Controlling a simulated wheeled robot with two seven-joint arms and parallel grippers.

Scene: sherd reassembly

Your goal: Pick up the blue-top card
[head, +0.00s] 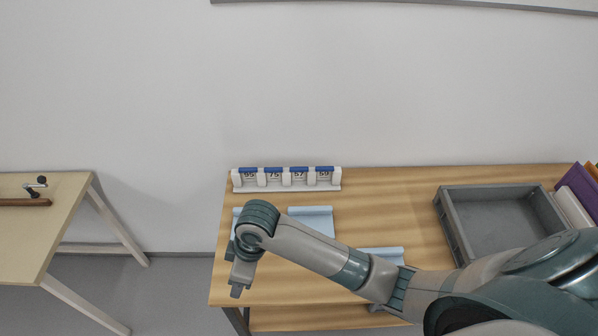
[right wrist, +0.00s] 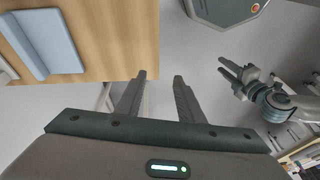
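Several white cards with blue tops and printed numbers stand in a white rack (head: 335,186) at the back of the wooden table; one blue-top card (head: 299,173) reads 57. My right arm reaches in from the right across the table. Its gripper (head: 238,288) hangs at the table's left edge, in front of the rack and apart from the cards. In the right wrist view my right gripper (right wrist: 160,80) is open, with nothing between its fingers. My left gripper (right wrist: 228,70) shows at the right of that view, its fingers apart and empty.
Light-blue holders lie on the table, one (head: 312,219) in front of the rack and one (head: 382,254) nearer, partly behind my arm. A grey tray (head: 447,224) stands at the right, beside purple and white upright items (head: 567,205). Another table (head: 60,225) stands at the left.

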